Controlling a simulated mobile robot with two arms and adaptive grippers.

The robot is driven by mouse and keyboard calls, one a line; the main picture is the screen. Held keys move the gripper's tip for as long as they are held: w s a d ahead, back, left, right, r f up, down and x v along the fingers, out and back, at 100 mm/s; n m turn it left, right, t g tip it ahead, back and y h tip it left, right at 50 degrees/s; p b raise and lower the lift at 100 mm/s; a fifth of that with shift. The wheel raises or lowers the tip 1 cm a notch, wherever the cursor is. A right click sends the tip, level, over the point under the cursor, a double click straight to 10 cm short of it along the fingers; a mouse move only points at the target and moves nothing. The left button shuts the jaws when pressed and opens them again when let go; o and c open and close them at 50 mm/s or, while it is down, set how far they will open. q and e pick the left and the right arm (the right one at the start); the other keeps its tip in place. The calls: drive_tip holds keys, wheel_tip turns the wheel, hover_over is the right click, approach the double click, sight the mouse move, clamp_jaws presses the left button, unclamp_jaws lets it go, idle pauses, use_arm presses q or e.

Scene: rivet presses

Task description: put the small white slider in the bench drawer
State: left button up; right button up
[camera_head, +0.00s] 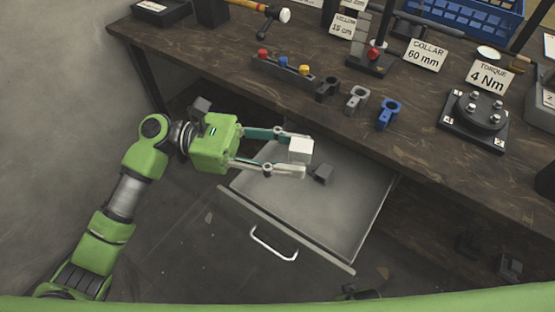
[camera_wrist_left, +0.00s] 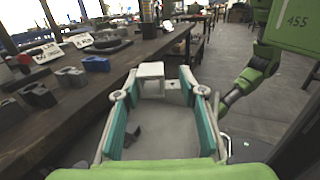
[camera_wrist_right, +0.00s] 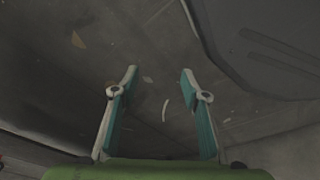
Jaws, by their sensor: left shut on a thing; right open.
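The small white slider (camera_head: 300,150) is between the fingertips of my left gripper (camera_head: 299,157), which is shut on it. It is held above the open bench drawer (camera_head: 345,215). In the left wrist view the white slider (camera_wrist_left: 151,72) shows at the fingertips, with the grey drawer floor below. A small dark block (camera_head: 323,174) lies in the drawer, just right of and below the slider in the head view. My right gripper (camera_wrist_right: 160,76) is open and empty over the floor, away from the drawer.
The wooden bench (camera_head: 225,55) stands behind the drawer. Near its front edge are a rack with coloured knobs (camera_head: 283,67), a black, a grey and a blue clamp piece (camera_head: 389,113), and a round fixture (camera_head: 478,112). The drawer's front panel with its handle (camera_head: 273,246) faces me.

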use_arm(q)
drive_tip(key=w+a+f+b, duration=0.1)
drive_tip(key=w+a+f, duration=0.1)
drive_tip(key=f, duration=0.1)
drive_tip(key=w+a+f+b, duration=0.1)
drive_tip(key=w+a+f, duration=0.1)
drive_tip(key=w+f, duration=0.1)
drive_tip(key=w+a+f+b, duration=0.1)
drive_tip(key=w+f+b, duration=0.1)
drive_tip(key=f, duration=0.2)
drive_tip(key=shift+w+a+f, duration=0.25)
drive_tip(key=shift+w+a, duration=0.1)
drive_tip(key=shift+a, duration=0.05)
drive_tip(key=shift+f, duration=0.3)
use_arm(e)
drive_tip(key=w+r+t, duration=0.1)
drive_tip(key=w+r, duration=0.3)
drive_tip(key=r, duration=1)
drive_tip(key=shift+w+a+r, duration=0.15)
drive_tip(key=shift+a+r, duration=0.05)
drive_tip(key=shift+r, duration=0.15)
use_arm(q)
drive_tip(key=shift+f, duration=0.15)
drive_tip(key=shift+f, duration=0.5)
use_arm(e)
drive_tip(key=shift+w+r, duration=0.1)
drive_tip(key=shift+r, duration=0.25)
use_arm(q)
drive_tip(key=o, duration=1.1)
drive_tip(key=shift+s, duration=0.1)
